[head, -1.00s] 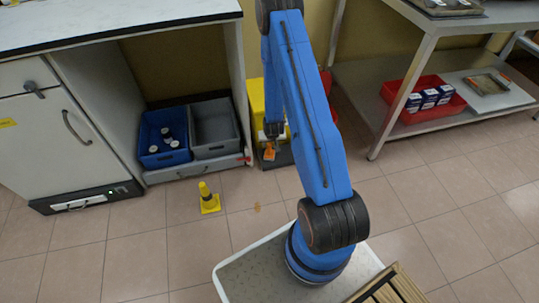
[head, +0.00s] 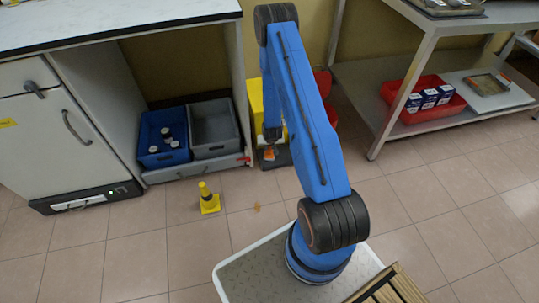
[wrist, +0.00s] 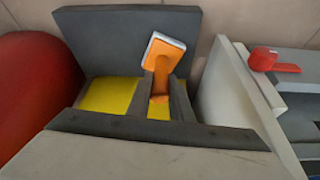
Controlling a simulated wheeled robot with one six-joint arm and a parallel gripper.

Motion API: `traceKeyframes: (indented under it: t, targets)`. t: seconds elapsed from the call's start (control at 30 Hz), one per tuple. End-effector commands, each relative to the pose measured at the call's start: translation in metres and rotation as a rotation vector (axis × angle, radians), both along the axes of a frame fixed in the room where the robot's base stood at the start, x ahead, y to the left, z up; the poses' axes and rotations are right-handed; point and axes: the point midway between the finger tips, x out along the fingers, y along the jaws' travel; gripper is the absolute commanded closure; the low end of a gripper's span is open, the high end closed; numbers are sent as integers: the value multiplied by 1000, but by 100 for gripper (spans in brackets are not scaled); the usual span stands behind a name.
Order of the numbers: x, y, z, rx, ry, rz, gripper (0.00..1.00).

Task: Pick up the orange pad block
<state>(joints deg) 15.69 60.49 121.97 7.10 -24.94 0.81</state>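The orange pad block (head: 269,154) shows below the yellow bin at the back, low between the cabinet and the steel rack. In the wrist view the orange pad block (wrist: 165,55) has a pale edge and stands tilted, with a narrow orange part running down between the fingers. My gripper (head: 272,137) reaches down just over it. In the wrist view the two grey fingers of my gripper (wrist: 163,88) are apart, one on each side of the narrow orange part. I cannot tell whether they touch it.
A blue crate (head: 148,120) and a grey crate (head: 212,108) stand left of the gripper. A small yellow cone (head: 209,205) is on the tiles. A red rounded object (wrist: 30,85) is close at the left in the wrist view. A steel rack (head: 380,140) stands at the right.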

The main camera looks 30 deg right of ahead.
Motion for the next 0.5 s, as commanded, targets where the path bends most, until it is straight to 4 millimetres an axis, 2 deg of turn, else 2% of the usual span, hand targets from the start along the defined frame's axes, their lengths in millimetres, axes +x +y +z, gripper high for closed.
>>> traceKeyframes:
  t: [0.33,0.5]
  targets:
    - [0,0,1,0,-1,0,100]
    - [1,0,11,-1,-2,0,100]
